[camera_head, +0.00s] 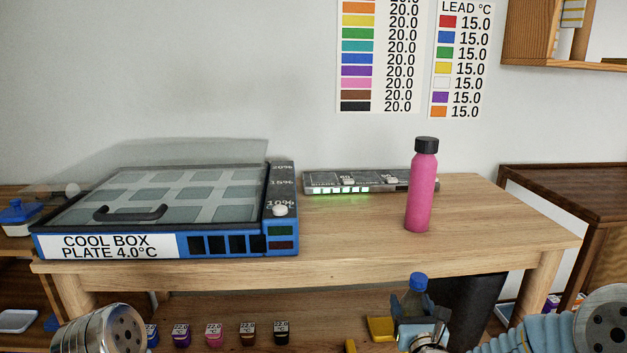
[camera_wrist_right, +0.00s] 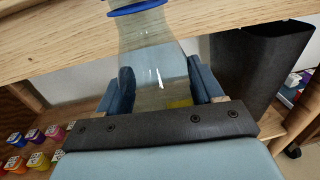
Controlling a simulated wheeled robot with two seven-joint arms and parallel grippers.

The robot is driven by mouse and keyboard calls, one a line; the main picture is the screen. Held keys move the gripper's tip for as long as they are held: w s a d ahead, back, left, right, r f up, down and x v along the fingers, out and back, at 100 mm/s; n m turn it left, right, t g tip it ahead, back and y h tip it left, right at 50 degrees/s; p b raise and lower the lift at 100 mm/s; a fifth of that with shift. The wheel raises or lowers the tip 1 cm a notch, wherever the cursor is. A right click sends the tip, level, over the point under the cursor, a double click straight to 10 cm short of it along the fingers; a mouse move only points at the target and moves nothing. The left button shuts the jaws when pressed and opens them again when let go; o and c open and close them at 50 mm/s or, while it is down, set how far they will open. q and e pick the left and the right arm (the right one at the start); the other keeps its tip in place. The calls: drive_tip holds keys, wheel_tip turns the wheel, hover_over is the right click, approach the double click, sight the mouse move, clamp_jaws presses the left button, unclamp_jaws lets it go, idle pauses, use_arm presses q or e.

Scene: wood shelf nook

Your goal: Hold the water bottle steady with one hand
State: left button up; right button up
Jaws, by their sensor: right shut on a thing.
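A clear bottle with a blue cap (camera_head: 417,284) shows upright in front of the table's front edge in the head view. My right gripper (camera_head: 422,328) is shut on this bottle, low on its body. In the right wrist view the clear bottle (camera_wrist_right: 150,62) sits between the two blue fingers of my right gripper (camera_wrist_right: 162,85), its blue ring or cap at the top edge. A pink bottle (camera_head: 420,192) with a black cap stands upright on the tabletop, apart from my gripper. My left gripper is out of view; only part of my left arm shows at the lower left.
The wooden table (camera_head: 340,225) holds a blue cool box (camera_head: 168,243) at left and a grey lit strip device (camera_head: 350,188) at the back. Small coloured jars (camera_head: 214,334) line the lower shelf. A black bin (camera_wrist_right: 258,75) stands right of the bottle. The table's front middle is clear.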

drive_tip(key=f, duration=0.1)
drive_tip(key=a+f, duration=0.1)
drive_tip(key=w+f, duration=0.1)
drive_tip(key=shift+a+f+y, duration=0.1)
drive_tip(key=shift+a+y, duration=0.05)
drive_tip(key=shift+y, duration=0.15)
drive_tip(key=s+a+f+n+g+y, duration=0.2)
drive_tip(key=s+a+f+n+y, duration=0.2)
drive_tip(key=a+f, duration=0.3)
drive_tip(key=s+a+f+n+g+y, duration=0.2)
drive_tip(key=s+a+f+n+y, duration=0.2)
drive_tip(key=a+f+y, duration=0.3)
drive_tip(key=shift+s+a+f+y, duration=0.15)
drive_tip(key=shift+a+y, duration=0.15)
drive_tip(key=shift+a, duration=0.6)
